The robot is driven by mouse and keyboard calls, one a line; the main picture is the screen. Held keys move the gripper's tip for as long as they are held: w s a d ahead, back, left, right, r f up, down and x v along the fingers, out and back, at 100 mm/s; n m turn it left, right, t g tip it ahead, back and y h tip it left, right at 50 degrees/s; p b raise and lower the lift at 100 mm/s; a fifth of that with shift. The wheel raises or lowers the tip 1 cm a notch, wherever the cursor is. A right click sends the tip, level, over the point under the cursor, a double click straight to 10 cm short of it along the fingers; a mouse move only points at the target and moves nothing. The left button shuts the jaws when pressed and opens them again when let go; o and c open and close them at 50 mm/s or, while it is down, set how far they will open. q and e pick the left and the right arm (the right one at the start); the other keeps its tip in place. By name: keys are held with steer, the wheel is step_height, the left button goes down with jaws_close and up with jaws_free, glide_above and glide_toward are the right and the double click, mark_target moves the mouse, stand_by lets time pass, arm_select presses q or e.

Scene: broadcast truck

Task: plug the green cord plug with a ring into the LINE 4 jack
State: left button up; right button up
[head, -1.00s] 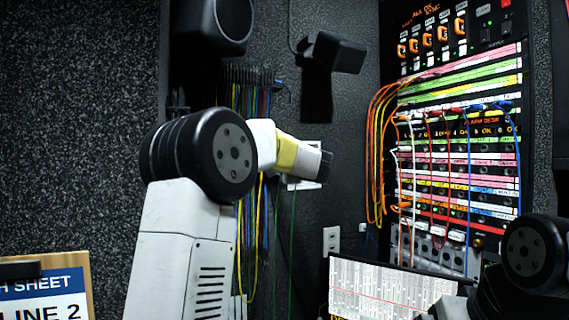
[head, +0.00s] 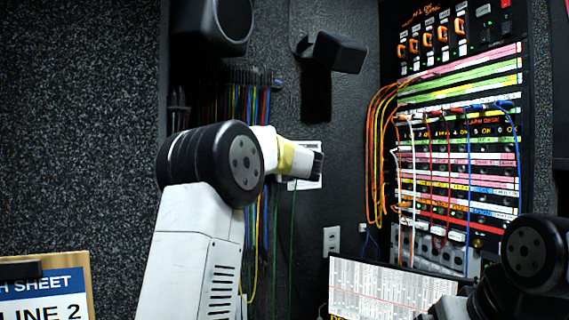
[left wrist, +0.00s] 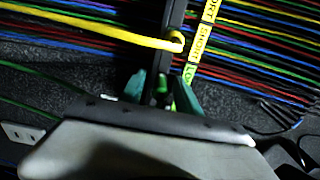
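My left gripper (head: 318,161) is at the back wall, left of the patch panel (head: 460,175). In the left wrist view its two teal fingers (left wrist: 162,92) stand apart, with a small bright green piece (left wrist: 161,84) between them; this looks like a green plug, but its ring cannot be made out. I see no clear contact with the fingers. Thin green cords (head: 293,225) hang below the gripper; others run left in the left wrist view (left wrist: 32,110). The LINE 4 label cannot be read. My right gripper is out of view.
A rack of hanging coloured cords (head: 245,80) is behind my left arm. A dark bar with yellow labels (left wrist: 200,40) and a yellow cord (left wrist: 110,30) lie close to the fingers. Patched cords hang across the panel. A printed sheet (head: 385,290) stands below it.

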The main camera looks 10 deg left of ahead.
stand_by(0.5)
arm_select(q)
steer(key=shift+r, duration=0.1)
jaws_close()
steer(key=shift+r, duration=0.3)
stand_by(0.8)
steer(key=shift+o, duration=2.4)
jaws_free()
steer(key=shift+f, duration=0.1)
steer(key=shift+o, duration=1.3)
steer(key=shift+f, duration=0.2)
steer(key=v, duration=0.7)
steer(key=shift+s+d, duration=0.25)
steer(key=shift+s, duration=0.1)
